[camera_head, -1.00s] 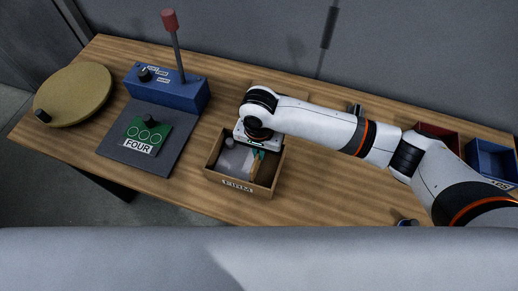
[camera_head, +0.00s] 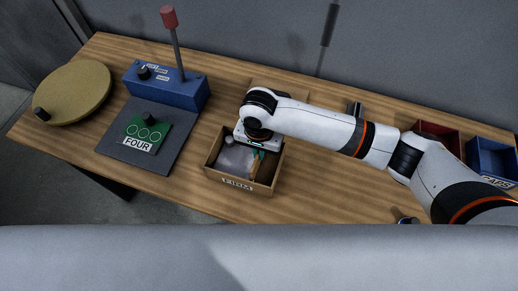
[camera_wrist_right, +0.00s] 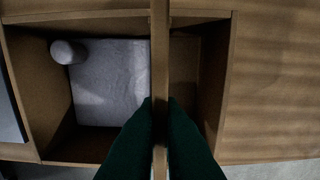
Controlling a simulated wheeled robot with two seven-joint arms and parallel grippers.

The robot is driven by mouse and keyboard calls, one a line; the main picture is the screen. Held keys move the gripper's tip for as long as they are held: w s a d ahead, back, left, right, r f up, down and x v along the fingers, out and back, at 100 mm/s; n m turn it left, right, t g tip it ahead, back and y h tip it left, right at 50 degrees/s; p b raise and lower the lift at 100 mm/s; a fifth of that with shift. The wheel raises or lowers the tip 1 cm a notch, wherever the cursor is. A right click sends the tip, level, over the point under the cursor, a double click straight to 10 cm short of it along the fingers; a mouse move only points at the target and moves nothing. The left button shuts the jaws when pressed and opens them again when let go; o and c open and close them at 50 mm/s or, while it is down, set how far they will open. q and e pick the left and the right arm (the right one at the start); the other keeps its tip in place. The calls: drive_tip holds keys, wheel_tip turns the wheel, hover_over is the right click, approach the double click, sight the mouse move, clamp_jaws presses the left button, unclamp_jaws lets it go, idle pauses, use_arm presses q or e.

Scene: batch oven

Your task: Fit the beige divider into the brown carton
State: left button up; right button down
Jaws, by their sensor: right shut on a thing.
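The brown carton (camera_head: 211,178) stands open on the table in the head view. Its walls also show in the wrist view (camera_wrist_right: 228,60). My right gripper (camera_wrist_right: 160,108) points down over the carton, its dark green fingers shut on the thin beige divider (camera_wrist_right: 160,50). The divider is on edge, and in the head view its lower part (camera_head: 254,165) is inside the carton. In the wrist view it splits the carton into left and right parts. Whether it touches the floor is hidden. A grey block with a round knob (camera_wrist_right: 108,80) lies in the left part. My left gripper is not in view.
A blue lever box (camera_head: 185,97) and a dark plate (camera_head: 115,135) with a green FOUR card stand left of the carton. A round tan disc (camera_head: 75,92) lies far left. Red (camera_head: 438,130) and blue (camera_head: 490,158) bins stand right. Bare wood lies in front right.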

drive_tip(key=shift+f+b, duration=0.75)
drive_tip(key=shift+f, duration=1.5)
idle(1.7)
drive_tip(key=c, duration=1.5)
unclamp_jaws()
drive_tip(key=shift+r, duration=0.1)
wheel_tip(320, 180, up, 12)
drive_tip(key=shift+f+b, duration=0.1)
drive_tip(key=shift+b, duration=0.85)
drive_tip(key=shift+s, duration=0.15)
